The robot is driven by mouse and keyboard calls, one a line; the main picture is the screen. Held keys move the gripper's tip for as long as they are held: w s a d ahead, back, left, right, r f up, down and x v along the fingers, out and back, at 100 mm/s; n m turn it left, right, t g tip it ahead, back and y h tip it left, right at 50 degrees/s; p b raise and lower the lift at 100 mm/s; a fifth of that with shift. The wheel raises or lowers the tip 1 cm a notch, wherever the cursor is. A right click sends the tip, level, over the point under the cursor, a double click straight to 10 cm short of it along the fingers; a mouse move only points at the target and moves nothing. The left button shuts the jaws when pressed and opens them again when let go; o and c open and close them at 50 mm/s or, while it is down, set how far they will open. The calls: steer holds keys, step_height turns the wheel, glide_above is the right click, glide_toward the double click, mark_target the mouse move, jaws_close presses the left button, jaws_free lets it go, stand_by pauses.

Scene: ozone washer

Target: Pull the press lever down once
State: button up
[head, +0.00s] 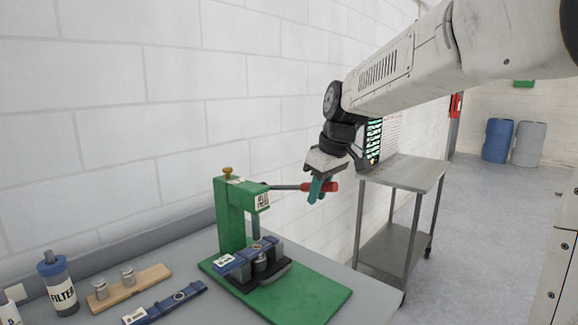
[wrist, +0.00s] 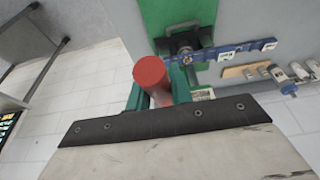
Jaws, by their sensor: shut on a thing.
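The green press (head: 232,215) stands on a green base plate (head: 310,293) on the grey bench. Its lever (head: 285,187) sticks out to the right, roughly level, and ends in a red handle (head: 332,186). My gripper (head: 318,190) is shut on the red handle from above. In the wrist view the red handle (wrist: 150,72) sits between the teal fingers, its round end toward the camera. A blue strip part (head: 250,255) lies in the black fixture (head: 268,277) under the press; it also shows in the wrist view (wrist: 225,50).
A wooden block with metal fittings (head: 130,287), another blue strip (head: 165,305) and a filter bottle (head: 58,285) stand left of the press. A white wall is close behind. A steel table (head: 405,172) stands to the right, with barrels (head: 497,140) beyond.

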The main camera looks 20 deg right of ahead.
steer(key=shift+w+a+r, duration=0.1)
steer(key=shift+w+r, duration=0.1)
steer(key=shift+r, duration=0.35)
steer(key=shift+w+a+r, duration=0.15)
steer(key=shift+r, duration=0.45)
steer(key=shift+w+a+r, duration=0.1)
steer(key=shift+w+r, duration=0.1)
steer(key=shift+r, duration=0.35)
steer(key=shift+w+a+r, duration=0.25)
steer(key=shift+w+r, duration=0.15)
steer(key=shift+r, duration=0.4)
steer(key=shift+w+a+r, duration=0.2)
steer(key=shift+w+r, duration=0.2)
steer(key=shift+r, duration=0.35)
steer(key=o, duration=0.9)
